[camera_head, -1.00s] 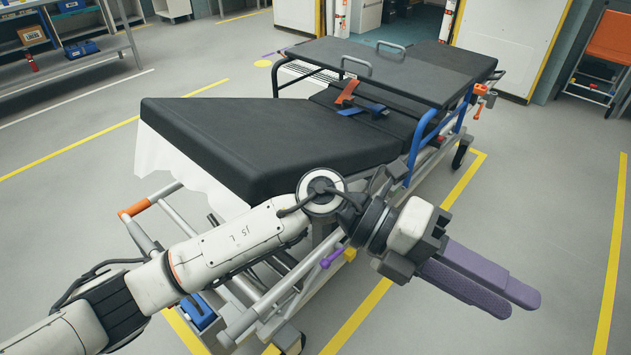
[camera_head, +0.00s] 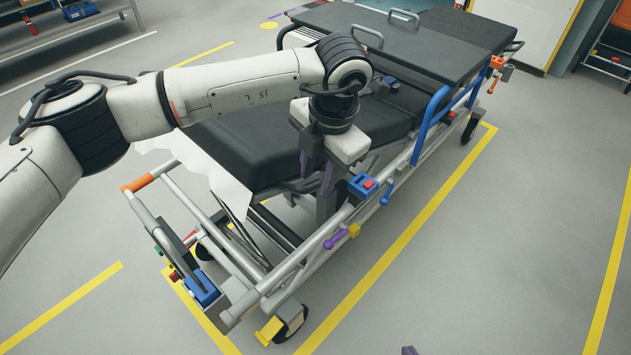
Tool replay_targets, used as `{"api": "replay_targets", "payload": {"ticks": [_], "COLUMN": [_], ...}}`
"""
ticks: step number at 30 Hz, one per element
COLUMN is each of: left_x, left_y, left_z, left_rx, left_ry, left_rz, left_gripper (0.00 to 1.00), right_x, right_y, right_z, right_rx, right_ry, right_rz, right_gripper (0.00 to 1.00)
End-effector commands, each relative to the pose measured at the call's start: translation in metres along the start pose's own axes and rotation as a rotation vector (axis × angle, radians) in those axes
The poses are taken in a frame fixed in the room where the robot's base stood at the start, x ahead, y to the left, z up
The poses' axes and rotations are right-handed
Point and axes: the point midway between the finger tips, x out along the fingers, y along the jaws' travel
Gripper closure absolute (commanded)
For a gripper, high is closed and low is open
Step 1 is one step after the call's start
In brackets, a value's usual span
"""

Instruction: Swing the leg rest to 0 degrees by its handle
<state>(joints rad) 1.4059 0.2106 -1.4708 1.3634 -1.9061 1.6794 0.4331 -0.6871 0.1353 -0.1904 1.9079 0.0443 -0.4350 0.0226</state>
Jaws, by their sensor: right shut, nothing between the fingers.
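The leg rest (camera_head: 236,150) is the black pad at the near end of the stretcher, with a white sheet hanging at its left edge. My arm covers much of it, and I cannot tell its angle. My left gripper (camera_head: 318,172) points down at the pad's right side, its purple fingers apart. A dark bar (camera_head: 291,187) runs along the pad's lower edge by the fingertips; I cannot tell whether it is the handle or whether the fingers touch it. Only a purple tip of my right gripper (camera_head: 408,350) shows at the bottom edge.
On the near side rail are a purple lever (camera_head: 335,239), a yellow knob (camera_head: 354,231), a blue box with a red button (camera_head: 363,187) and a blue lever (camera_head: 386,198). An orange-gripped push bar (camera_head: 137,183) juts out left. The floor to the right is clear.

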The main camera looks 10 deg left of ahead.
Motion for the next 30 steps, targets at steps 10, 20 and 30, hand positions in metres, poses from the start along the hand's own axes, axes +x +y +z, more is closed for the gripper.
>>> {"api": "replay_targets", "payload": {"ticks": [10,20,30], "left_x": [0.036,0.036,0.037], "left_y": [0.0,-0.001,-0.001], "left_z": [0.0,0.0,0.0], "left_rx": [0.0,0.0,0.0], "left_ry": [0.0,-0.002,-0.002], "left_rz": [-0.002,-0.002,-0.002], "left_gripper": [0.68,0.79,1.0], "right_x": [-0.003,-0.003,-0.003], "right_y": [0.0,0.0,0.0], "right_z": [-0.003,-0.003,-0.003], "right_rx": [-0.001,-0.001,-0.001], "right_ry": [-0.002,-0.002,-0.001], "right_rz": [0.0,0.0,0.0], "right_gripper": [1.0,1.0,1.0]}}
